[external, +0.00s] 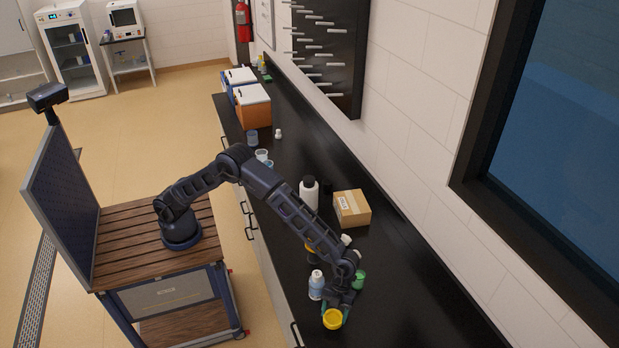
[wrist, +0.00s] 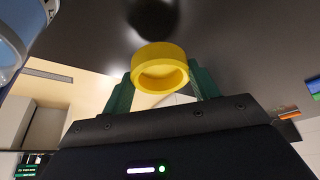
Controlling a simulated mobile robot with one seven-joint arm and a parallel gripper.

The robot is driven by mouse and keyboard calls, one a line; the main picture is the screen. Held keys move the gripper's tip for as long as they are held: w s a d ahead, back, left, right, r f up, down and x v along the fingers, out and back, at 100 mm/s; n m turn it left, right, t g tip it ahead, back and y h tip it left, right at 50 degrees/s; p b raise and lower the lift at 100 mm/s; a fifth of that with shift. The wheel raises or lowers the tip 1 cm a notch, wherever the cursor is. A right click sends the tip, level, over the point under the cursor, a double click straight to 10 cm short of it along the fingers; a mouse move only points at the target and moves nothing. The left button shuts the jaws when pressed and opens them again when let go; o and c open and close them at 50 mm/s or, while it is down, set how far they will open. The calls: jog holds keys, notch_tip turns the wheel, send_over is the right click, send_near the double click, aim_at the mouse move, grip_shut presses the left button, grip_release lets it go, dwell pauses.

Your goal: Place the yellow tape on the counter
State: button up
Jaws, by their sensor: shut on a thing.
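My gripper (external: 338,309) is at the near part of the black counter (external: 420,305), with its fingers low over the top. It is shut on the yellow tape (external: 333,319), a short round roll. In the wrist view the tape (wrist: 160,66) sits between the two green fingers (wrist: 162,84), with its round opening showing. Whether the tape touches the counter or hangs just above it, I cannot tell.
A white and blue bottle (external: 316,286) stands close left of my gripper; a green item (external: 359,281) is close behind it. A cardboard box (external: 352,208) and a white bottle (external: 309,195) stand further back. The counter right of my gripper is clear.

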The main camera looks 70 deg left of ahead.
aim_at(335, 317)
jog(key=shift+f, duration=2.15)
jog(key=shift+f, duration=0.1)
jog(key=o, duration=1.1)
jog(key=shift+o, duration=0.2)
